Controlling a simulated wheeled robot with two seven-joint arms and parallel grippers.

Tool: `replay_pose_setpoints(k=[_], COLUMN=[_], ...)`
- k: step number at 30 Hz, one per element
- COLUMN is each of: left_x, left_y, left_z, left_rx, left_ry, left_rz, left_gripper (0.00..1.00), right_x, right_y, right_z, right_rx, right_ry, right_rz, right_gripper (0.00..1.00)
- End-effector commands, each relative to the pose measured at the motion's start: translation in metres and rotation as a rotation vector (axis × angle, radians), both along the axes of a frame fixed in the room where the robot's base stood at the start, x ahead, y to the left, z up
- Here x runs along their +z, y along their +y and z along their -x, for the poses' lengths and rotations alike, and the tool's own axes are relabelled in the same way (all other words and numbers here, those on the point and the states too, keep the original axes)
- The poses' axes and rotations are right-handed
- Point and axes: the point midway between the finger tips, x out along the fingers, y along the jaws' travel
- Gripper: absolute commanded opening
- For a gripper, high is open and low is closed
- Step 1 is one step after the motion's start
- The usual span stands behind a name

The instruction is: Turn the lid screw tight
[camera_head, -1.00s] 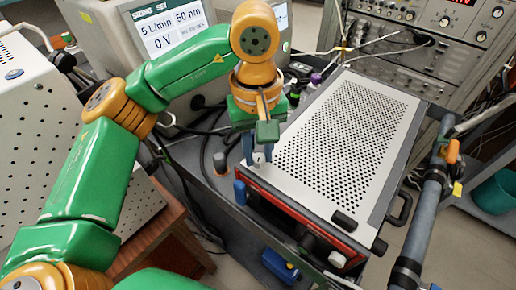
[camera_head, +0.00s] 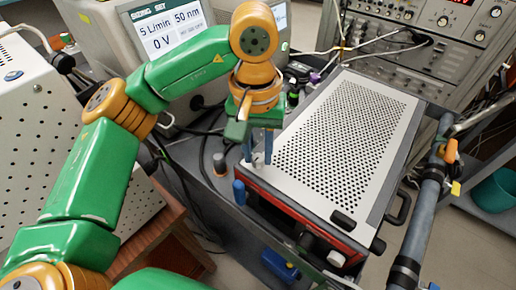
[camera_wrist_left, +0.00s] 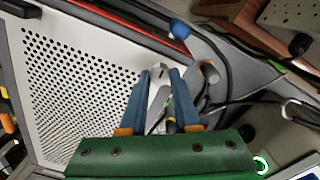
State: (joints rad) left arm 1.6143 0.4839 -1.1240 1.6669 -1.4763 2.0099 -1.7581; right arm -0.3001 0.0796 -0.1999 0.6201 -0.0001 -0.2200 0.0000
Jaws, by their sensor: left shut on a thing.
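The lid is the light perforated top panel (camera_head: 335,140) of a box with a red-edged front. The lid screw (camera_head: 258,158) is a small pale metal piece at the lid's near-left corner. It also shows in the left wrist view (camera_wrist_left: 160,72). My left gripper (camera_head: 257,162) points down over that corner. Its two blue fingers are shut on the screw, one on each side, as the left wrist view (camera_wrist_left: 161,78) shows. The screw's thread and seat are hidden. My right gripper is not in view.
A blue upright peg (camera_head: 239,193) stands close by at the box's front-left corner. Cables and a grey knob-like post (camera_head: 220,163) lie to the left. A display unit (camera_head: 165,38) and a rack of instruments (camera_head: 430,45) stand behind.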

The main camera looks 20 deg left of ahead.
Motion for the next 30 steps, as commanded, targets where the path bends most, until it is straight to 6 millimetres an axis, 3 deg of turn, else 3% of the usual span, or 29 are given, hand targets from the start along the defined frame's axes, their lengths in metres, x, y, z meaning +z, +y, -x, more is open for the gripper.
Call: replay_pose_setpoints(k=[7,8,10,11,20,30], left_x=[-0.001,-0.001,-0.001,0.0,0.003,0.067], left_y=[0.0,0.0,0.0,0.0,0.0,0.001], left_z=[0.0,0.0,0.0,0.0,0.0,0.0], left_rx=[0.0,0.0,0.0,0.0,0.001,0.002], left_ry=[0.002,0.002,0.002,0.002,0.0,-0.001], left_rz=[-0.001,-0.001,0.0,0.0,0.0,-0.001], left_gripper=[0.0,0.38,0.57,0.61,0.61,0.61], right_x=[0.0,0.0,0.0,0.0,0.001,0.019], right_y=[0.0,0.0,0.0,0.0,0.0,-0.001], right_z=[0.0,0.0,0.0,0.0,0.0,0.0], right_rx=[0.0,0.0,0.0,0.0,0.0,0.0], right_ry=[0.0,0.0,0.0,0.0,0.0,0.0], right_rz=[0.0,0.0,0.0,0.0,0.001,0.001], right_gripper=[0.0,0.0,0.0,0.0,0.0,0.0])
